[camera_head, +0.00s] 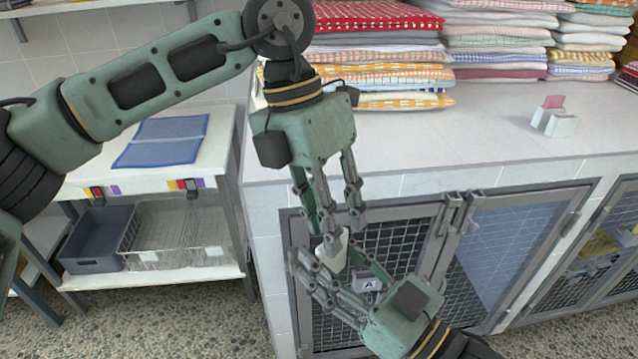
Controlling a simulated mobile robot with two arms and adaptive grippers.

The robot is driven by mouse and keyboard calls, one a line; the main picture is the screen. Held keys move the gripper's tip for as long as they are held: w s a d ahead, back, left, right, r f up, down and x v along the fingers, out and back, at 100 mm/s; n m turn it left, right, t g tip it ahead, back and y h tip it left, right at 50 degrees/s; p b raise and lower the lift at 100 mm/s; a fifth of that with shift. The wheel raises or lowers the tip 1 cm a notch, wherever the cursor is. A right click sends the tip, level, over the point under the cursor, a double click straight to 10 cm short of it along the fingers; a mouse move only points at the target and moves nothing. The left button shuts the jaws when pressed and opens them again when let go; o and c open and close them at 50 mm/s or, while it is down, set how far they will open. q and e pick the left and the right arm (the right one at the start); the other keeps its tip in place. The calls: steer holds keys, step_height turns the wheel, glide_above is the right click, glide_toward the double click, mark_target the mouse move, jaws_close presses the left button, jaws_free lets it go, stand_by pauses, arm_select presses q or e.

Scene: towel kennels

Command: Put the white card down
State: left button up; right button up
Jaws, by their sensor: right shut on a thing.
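The white card (337,255) is a small pale piece in front of the mesh kennel door, partly hidden by fingers. My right gripper (328,268) reaches up from the lower right and is shut on the white card. My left gripper (337,222) points down from above, with its fingers apart. Its fingertips are close to the upper end of the card; I cannot tell whether they touch it.
The counter (470,140) above the kennels holds folded towel stacks (375,60) and a small holder (556,122) with a pink card. A tag marked A (367,285) is at the kennel door. A side table (85,182) carries a blue cloth (163,140); baskets stand below.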

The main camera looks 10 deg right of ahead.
arm_select(q)
steer(key=shift+x, duration=0.85)
steer(key=shift+c, duration=0.3)
jaws_close()
arm_select(e)
steer(key=o, duration=1.2)
